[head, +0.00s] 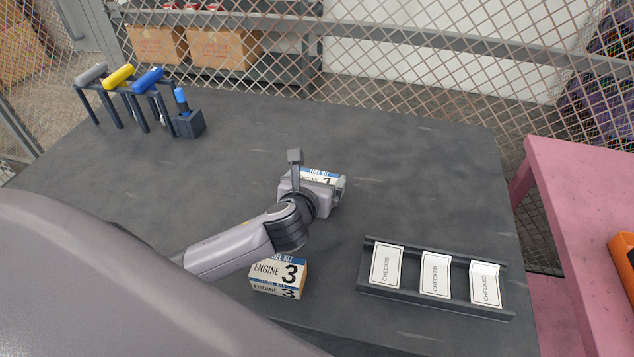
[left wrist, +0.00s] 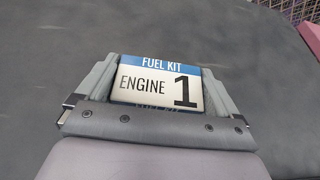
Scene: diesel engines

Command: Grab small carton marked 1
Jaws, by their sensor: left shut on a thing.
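The small carton marked 1 (head: 322,176) is white with a blue band reading "FUEL KIT" and sits near the middle of the dark table, partly hidden behind my gripper. In the left wrist view the carton (left wrist: 158,84) fills the space between the fingers, its "ENGINE 1" face toward the camera. My left gripper (head: 315,184) is shut on this carton, one finger along each side. I cannot tell whether the carton touches the table. My right gripper is not in view.
A carton marked 3 (head: 278,275) stands beside my left forearm. A dark tray (head: 435,290) with three "CHECKED" cards is at the front right. A rack of colored-handled tools (head: 125,92) and a small dark block (head: 188,124) stand at the back left. A pink table (head: 585,215) is at right.

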